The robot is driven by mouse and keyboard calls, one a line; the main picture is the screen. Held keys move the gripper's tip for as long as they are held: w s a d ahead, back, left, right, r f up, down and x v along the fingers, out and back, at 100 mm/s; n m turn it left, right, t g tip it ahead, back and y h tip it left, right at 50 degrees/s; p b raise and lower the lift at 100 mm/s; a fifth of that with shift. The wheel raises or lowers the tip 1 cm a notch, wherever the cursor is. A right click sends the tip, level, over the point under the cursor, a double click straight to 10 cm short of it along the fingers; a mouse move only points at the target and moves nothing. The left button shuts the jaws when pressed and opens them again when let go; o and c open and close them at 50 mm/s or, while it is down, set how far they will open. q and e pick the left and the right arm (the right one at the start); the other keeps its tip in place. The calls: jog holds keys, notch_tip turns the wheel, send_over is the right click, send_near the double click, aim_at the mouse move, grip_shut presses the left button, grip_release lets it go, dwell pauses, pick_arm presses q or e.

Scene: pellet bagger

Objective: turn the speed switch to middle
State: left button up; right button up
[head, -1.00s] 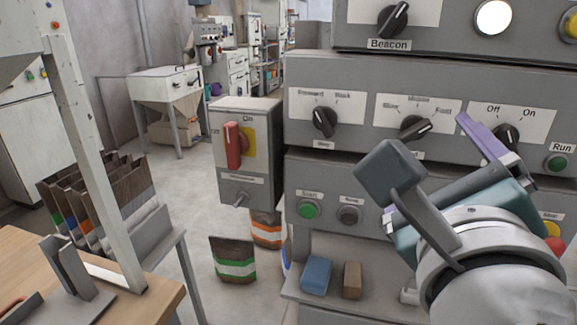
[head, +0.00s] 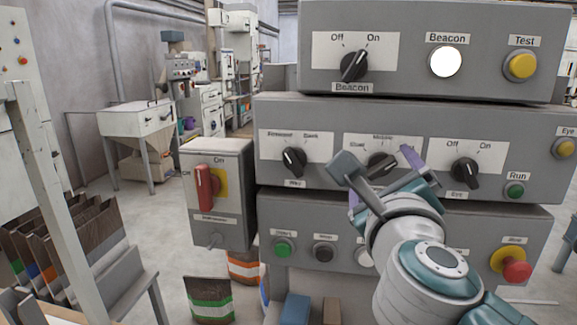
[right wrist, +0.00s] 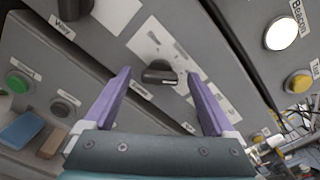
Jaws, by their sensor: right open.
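The speed switch (head: 382,163) is a black rotary knob on the middle grey panel, under a white label with Slow, Middle and Fast marks. In the head view its pointer leans up and to the right, toward the Fast side. My right gripper (head: 382,172) is open in front of it. In the right wrist view the speed switch (right wrist: 160,73) shows between the two purple fingers of my right gripper (right wrist: 160,88), a little beyond their tips. I cannot tell from these views whether either finger touches it. My left gripper is not in view.
The Way knob (head: 293,161) is left of the speed switch and the Off/On knob (head: 465,171) is right. The beacon box (head: 353,66) is above. Below are a green button (head: 283,248) and a red stop button (head: 516,270). A red-handled switch box (head: 205,187) stands left.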

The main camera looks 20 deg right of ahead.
jog(key=c, duration=1.4)
